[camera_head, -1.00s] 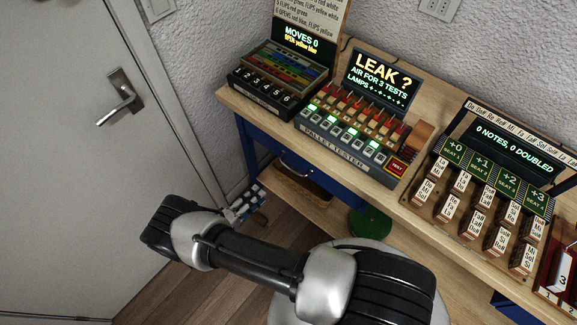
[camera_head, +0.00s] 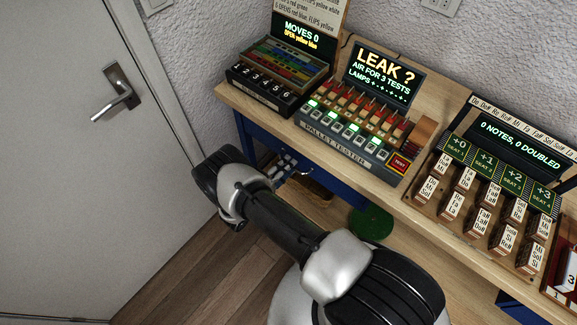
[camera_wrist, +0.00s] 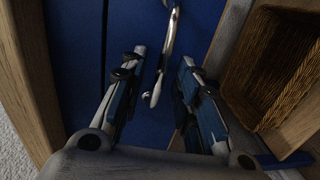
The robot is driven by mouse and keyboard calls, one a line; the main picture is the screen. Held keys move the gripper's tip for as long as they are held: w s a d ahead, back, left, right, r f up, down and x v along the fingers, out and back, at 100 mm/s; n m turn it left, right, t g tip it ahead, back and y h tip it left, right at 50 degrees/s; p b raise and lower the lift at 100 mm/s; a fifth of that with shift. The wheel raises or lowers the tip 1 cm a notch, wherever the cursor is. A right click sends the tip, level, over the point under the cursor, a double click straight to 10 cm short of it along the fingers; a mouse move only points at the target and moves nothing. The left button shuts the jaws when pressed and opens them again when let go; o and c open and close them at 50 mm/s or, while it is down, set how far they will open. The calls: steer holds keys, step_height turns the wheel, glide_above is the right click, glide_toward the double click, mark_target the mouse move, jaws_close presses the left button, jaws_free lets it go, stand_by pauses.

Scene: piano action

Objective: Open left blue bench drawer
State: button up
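The left blue drawer (camera_head: 335,184) sits under the bench top and looks closed. In the wrist view its blue front (camera_wrist: 135,22) fills the upper middle. Its curved silver handle (camera_wrist: 170,40) stands out from the front, with its rounded end reaching down between my fingers. My gripper (camera_wrist: 161,62) is open, one finger on each side of the handle, with gaps visible on both sides. In the head view my gripper (camera_head: 284,168) is small and partly hidden behind my arm, close below the bench edge at the drawer.
The wooden bench top (camera_head: 236,101) carries the pallet tester (camera_head: 345,135) and other puzzle boxes. A wicker basket (camera_wrist: 272,65) lies right of the drawer in the wrist view. A green round object (camera_head: 371,223) is below the bench. A grey door (camera_head: 60,170) stands at left.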

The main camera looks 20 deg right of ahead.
steer(key=shift+w+d, duration=0.35)
steer(key=shift+d, duration=0.15)
steer(key=shift+c, duration=0.5)
jaws_close()
